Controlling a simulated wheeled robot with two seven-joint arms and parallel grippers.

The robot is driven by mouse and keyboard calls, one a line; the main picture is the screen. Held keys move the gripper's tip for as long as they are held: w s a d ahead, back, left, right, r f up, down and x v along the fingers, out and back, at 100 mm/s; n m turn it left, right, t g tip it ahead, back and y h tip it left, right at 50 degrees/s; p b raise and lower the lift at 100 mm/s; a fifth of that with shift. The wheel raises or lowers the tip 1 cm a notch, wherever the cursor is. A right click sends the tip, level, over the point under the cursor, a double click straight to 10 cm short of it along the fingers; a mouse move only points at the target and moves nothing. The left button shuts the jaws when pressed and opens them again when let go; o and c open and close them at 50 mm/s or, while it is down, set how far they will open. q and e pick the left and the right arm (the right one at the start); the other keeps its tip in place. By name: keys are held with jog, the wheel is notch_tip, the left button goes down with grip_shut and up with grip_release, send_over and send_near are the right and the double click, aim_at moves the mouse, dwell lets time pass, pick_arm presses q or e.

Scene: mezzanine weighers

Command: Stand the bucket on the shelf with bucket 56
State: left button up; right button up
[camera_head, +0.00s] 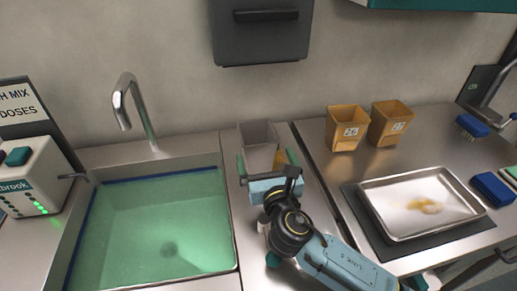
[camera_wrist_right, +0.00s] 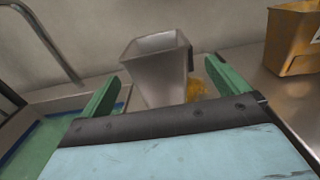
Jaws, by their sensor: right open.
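A grey tapered bucket (camera_head: 257,136) stands upright on the steel strip between the sink and the right-hand counter. My right gripper (camera_head: 268,166) is open and empty in front of it. In the right wrist view the grey bucket (camera_wrist_right: 160,78) shows ahead, between the lines of the two green fingers (camera_wrist_right: 166,90). I cannot tell whether the fingertips reach its sides. Two orange-yellow buckets, one at left (camera_head: 345,128) and one at right (camera_head: 389,123), stand upright on the right counter. Each bears a small white number label, too small to read surely. My left gripper is not in view.
A sink (camera_head: 160,235) of green liquid with a tap (camera_head: 137,108) lies at left. A yellow thing (camera_wrist_right: 197,90) lies beside the grey bucket. A stained steel tray (camera_head: 385,190) and blue brushes (camera_head: 492,189) occupy the right counter. Bare counter shows before the orange-yellow buckets.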

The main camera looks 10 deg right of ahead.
aim_at(263, 151)
jog(key=w, duration=0.2)
jog(key=shift+w, duration=1.4)
jog(key=w, duration=0.1)
jog(key=w+b, duration=0.1)
jog(key=shift+w+f, duration=0.2)
jog(key=shift+w, duration=0.7)
jog(key=shift+c, duration=0.8)
jog(key=c, duration=0.9)
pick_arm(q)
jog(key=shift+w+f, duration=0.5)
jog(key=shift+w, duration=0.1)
pick_arm(e)
jog(key=shift+r, duration=0.2)
jog(key=shift+c, duration=0.9)
